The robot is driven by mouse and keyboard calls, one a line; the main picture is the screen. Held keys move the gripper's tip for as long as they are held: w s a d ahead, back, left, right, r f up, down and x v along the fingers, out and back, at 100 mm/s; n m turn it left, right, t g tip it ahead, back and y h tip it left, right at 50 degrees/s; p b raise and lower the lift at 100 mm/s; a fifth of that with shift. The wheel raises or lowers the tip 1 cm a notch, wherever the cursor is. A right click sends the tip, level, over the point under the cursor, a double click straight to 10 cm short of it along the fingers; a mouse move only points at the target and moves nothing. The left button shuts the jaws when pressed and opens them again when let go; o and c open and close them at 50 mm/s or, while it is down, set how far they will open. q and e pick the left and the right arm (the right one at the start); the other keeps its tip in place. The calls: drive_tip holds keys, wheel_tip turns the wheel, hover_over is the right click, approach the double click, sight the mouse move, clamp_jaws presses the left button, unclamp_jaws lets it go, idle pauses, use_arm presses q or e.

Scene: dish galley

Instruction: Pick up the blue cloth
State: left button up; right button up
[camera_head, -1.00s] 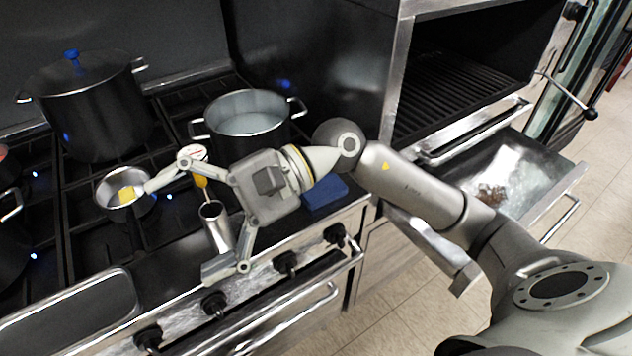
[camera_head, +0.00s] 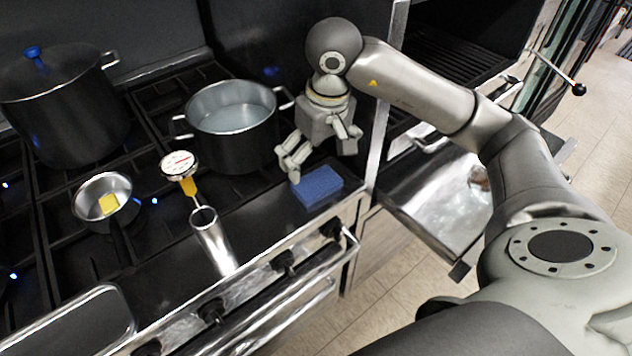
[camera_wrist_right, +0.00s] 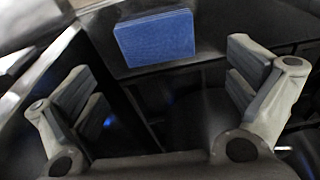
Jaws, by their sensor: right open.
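The blue cloth (camera_head: 319,187) is a folded, flat rectangular block on the dark front ledge of the stove, near its right corner. It also shows whole in the right wrist view (camera_wrist_right: 155,38), at the top, beyond the fingertips. My right gripper (camera_head: 297,166) is just behind and above the cloth in the head view, pointing down. In the right wrist view its two fingers (camera_wrist_right: 165,85) are spread wide with nothing between them. The gripper appears apart from the cloth. My left gripper is not in view.
A pot of liquid (camera_head: 238,135) stands close left of my right gripper. A metal cylinder (camera_head: 212,240) with a thermometer (camera_head: 180,163) stands left of the cloth. A small saucepan (camera_head: 90,192) and a large lidded pot (camera_head: 60,110) are farther left. Stove knobs (camera_head: 332,228) line the front.

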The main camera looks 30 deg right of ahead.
sight(317, 181)
drive_tip(key=shift+w+f, duration=0.15)
drive_tip(key=shift+f, duration=0.75)
drive_tip(key=f, duration=0.1)
drive_tip(key=f+p, duration=0.1)
drive_tip(key=f, duration=0.2)
drive_tip(key=shift+w+d+f+p, duration=0.15)
drive_tip(key=shift+d+f+p, duration=0.15)
drive_tip(key=shift+f, duration=0.1)
drive_tip(key=shift+w+a+f, duration=0.1)
drive_tip(key=shift+f, duration=0.2)
drive_tip(key=shift+c, duration=0.3)
drive_tip(key=c, duration=0.8)
drive_tip(key=shift+r, duration=0.15)
wheel_tip(317, 181, up, 10)
drive_tip(key=b, duration=0.1)
